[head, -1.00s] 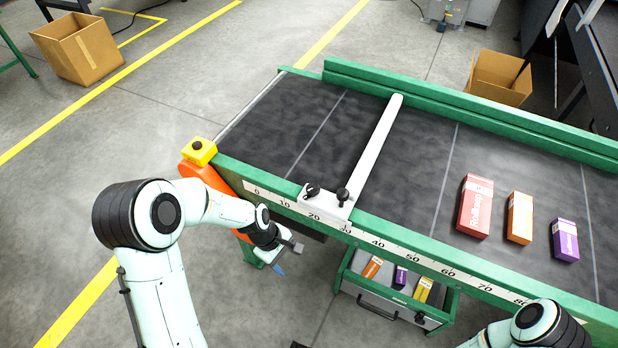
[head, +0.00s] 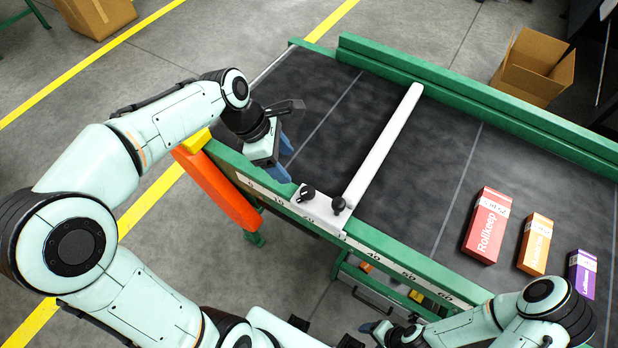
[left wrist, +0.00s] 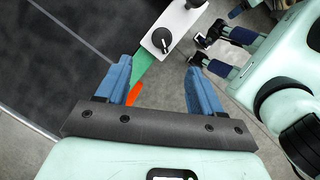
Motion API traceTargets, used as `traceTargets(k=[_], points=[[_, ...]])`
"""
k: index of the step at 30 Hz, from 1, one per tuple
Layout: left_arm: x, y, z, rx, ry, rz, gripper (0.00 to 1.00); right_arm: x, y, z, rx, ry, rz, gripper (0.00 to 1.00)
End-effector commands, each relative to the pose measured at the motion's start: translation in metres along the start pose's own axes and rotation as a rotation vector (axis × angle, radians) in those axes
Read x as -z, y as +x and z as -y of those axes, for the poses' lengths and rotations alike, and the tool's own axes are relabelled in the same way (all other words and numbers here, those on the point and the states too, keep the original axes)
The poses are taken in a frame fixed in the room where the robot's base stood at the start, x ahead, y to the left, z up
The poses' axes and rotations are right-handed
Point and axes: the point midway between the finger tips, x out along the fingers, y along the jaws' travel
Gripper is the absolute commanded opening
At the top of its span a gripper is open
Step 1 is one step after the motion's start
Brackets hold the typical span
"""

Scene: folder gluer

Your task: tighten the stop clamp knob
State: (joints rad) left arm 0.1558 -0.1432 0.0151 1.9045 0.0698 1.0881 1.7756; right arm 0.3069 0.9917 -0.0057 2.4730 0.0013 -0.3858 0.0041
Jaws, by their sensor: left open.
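The stop clamp is a white block (head: 322,214) on the near green rail, with a long white bar across the dark belt. It carries two black knobs, a left one (head: 307,193) and a right one (head: 338,205). My left gripper (head: 284,158) is open and empty, left of the block above the near rail, apart from both knobs.
A red box (head: 487,226), an orange box (head: 535,244) and a purple box (head: 581,273) stand on the belt at right. A yellow button box (head: 196,140) sits at the rail's left end. An open drawer is partly hidden below. The belt's left part is clear.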

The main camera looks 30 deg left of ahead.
Motion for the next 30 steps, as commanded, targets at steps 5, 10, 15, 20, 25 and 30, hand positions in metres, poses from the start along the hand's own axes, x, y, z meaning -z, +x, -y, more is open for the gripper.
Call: traceTargets(k=[5, 10, 15, 20, 25, 30], points=[[0.001, 0.036, 0.002, 0.008, 0.002, -0.002, 0.67, -0.003, 0.007, -0.004, -0.002, 0.002, 0.006, 0.67], [0.001, 0.074, 0.002, 0.008, 0.002, -0.002, 0.67, -0.005, 0.013, -0.007, -0.003, 0.004, 0.009, 0.67], [0.001, 0.103, 0.002, 0.006, 0.001, -0.002, 0.67, -0.007, 0.017, -0.009, -0.004, 0.004, 0.011, 0.67], [0.001, 0.118, 0.001, 0.004, 0.001, -0.001, 0.67, -0.007, 0.019, -0.009, -0.004, 0.004, 0.012, 0.67], [0.0, 0.124, 0.001, 0.001, 0.001, -0.001, 0.67, -0.007, 0.019, -0.009, -0.004, 0.004, 0.012, 0.67], [0.0, 0.123, 0.0, 0.001, 0.001, 0.0, 0.67, -0.007, 0.019, -0.009, -0.004, 0.004, 0.012, 0.67]])
